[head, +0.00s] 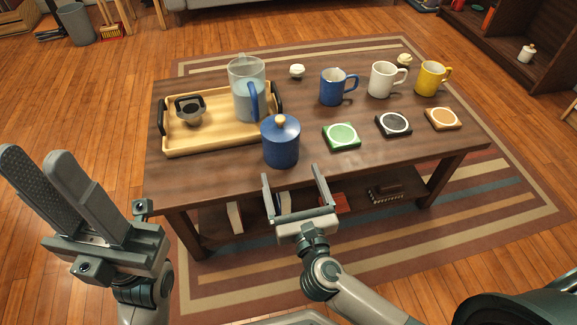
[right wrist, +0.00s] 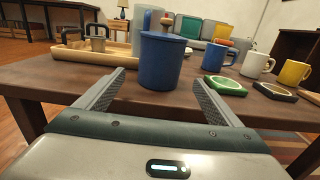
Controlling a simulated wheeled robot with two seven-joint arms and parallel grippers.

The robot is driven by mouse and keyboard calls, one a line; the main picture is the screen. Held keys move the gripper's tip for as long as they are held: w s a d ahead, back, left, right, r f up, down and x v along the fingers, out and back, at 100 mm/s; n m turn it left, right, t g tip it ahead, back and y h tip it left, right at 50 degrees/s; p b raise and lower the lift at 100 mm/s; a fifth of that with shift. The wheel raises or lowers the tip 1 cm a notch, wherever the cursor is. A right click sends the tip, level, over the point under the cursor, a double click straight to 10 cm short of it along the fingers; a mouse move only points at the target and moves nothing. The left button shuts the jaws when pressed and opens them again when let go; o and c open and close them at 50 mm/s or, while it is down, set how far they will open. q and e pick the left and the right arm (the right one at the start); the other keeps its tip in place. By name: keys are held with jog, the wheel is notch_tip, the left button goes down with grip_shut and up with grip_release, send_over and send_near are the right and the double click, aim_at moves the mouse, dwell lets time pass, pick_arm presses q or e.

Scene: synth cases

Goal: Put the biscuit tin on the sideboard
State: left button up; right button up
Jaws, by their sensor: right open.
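The blue lidded tin (head: 281,145) with a cream knob stands upright near the front edge of the wooden table. It also shows in the right wrist view (right wrist: 161,62), ahead of and between the two fingers. My right gripper (head: 293,173) is open and empty just in front of the tin, apart from it as far as I can tell. My left gripper (head: 38,155) is off to the left, away from the table, with a gap between its fingers and nothing in it. A dark wooden shelf unit (head: 500,45) stands at the top right; I cannot tell whether it is the sideboard.
Behind the tin, a wooden tray (head: 215,145) holds a water jug (head: 246,80) and a dark-handled pot (head: 190,108). Blue (head: 333,88), white (head: 382,80) and yellow (head: 430,78) mugs stand to the right. Coasters, including a green one (head: 342,136), lie before them.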

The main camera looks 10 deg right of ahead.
jog(key=shift+s, duration=0.3)
dwell(0.4)
